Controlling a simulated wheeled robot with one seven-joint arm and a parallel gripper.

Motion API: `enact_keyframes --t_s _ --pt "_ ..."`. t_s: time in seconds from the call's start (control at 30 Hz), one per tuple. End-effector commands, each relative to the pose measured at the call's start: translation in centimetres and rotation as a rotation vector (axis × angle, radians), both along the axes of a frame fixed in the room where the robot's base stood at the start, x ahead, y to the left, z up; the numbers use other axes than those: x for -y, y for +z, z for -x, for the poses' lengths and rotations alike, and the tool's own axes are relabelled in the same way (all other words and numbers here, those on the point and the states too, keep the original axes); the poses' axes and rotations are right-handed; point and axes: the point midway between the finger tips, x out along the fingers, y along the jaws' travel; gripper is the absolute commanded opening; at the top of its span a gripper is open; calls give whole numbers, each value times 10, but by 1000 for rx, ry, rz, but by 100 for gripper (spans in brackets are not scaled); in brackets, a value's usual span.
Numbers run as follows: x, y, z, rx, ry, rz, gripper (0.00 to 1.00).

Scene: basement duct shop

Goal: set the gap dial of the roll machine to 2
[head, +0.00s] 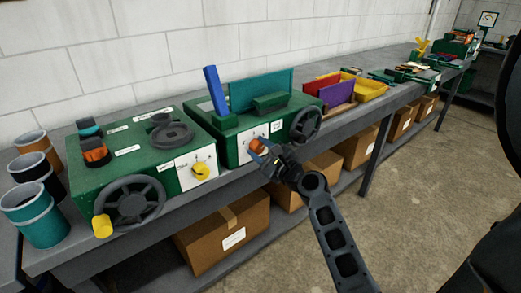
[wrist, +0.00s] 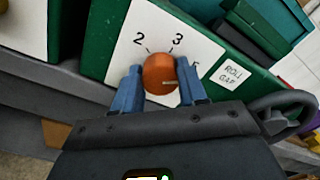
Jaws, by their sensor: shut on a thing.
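The roll machine (head: 230,140) is a green box with a blue lever and a dark handwheel, on the bench in the head view. Its gap dial is an orange knob (wrist: 160,74) on a white plate (wrist: 205,48) with a "ROLL GAP" label (wrist: 232,73). The numbers 2 and 3 show above the knob; a further mark at the right, perhaps 5, is partly hidden by a finger. A pale line on the knob points right, roughly toward that mark. My gripper (wrist: 158,92) is shut on the knob, one blue finger on each side; it also shows in the head view (head: 263,152).
Another green machine (head: 120,155) with a yellow knob (head: 201,171) and handwheels stands to the left, beside several cans (head: 35,212). Coloured bins (head: 350,88) stand to the right. Cardboard boxes (head: 225,230) fill the shelf below. The floor (head: 440,180) at the right is clear.

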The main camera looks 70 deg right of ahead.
Motion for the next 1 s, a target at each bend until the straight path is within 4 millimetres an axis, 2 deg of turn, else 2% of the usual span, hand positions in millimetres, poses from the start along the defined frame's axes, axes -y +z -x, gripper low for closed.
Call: enact_keyframes --t_s 0.37,1.0 --pt "-1 -3 -1 -62 3 101 11" --pt "-1 -6 -1 -364 2 596 11"
